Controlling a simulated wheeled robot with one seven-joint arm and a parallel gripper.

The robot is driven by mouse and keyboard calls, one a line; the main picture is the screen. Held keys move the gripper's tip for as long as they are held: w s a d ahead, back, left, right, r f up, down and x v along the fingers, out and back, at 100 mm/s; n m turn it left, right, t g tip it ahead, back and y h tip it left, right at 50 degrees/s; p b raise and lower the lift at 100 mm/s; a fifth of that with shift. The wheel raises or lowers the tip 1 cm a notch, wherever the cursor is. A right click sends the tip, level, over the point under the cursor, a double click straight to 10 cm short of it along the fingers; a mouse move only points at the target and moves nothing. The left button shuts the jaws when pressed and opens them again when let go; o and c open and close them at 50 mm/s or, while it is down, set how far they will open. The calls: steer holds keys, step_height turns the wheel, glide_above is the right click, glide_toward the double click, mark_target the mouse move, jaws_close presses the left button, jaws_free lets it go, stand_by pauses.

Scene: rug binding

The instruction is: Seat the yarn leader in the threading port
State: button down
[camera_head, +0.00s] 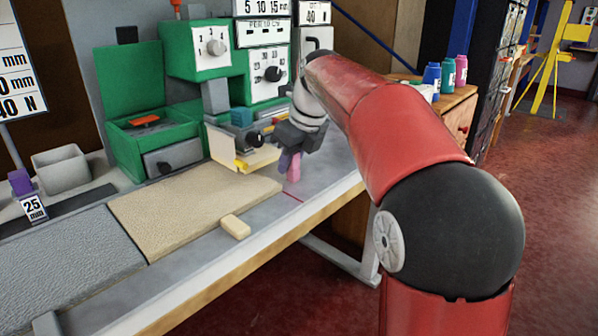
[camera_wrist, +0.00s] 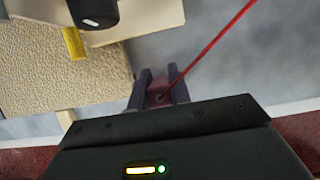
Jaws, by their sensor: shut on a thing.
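My gripper (camera_head: 289,160) hangs over the grey bench top, to the right of the green machine. In the wrist view its two dark fingers (camera_wrist: 159,86) are closed around a small mauve piece (camera_wrist: 160,84), which looks like the yarn leader. A thin red strand or line (camera_wrist: 212,48) runs from this piece to the upper right. In the head view a pink-purple shape (camera_head: 294,169) shows at the fingertips, and a short red line (camera_head: 293,196) lies on the bench below. I cannot pick out the threading port for certain in either view.
The green machine (camera_head: 205,50) has a cream plate with a yellow edge (camera_head: 238,160) close left of my gripper. A beige textured rug (camera_head: 185,215) and a small cream block (camera_head: 235,227) lie on the bench. Bare bench top lies around the red line.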

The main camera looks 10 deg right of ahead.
steer(key=shift+f, duration=0.15)
steer(key=c, duration=1.7)
jaws_free()
steer(key=shift+f, duration=0.1)
steer(key=shift+c, duration=0.2)
steer(key=o, duration=0.4)
steer(key=shift+o, duration=0.2)
steer(key=p+v, duration=0.2)
steer(key=v, duration=1)
steer(key=shift+r+p, duration=0.25)
steer(key=shift+p, duration=0.15)
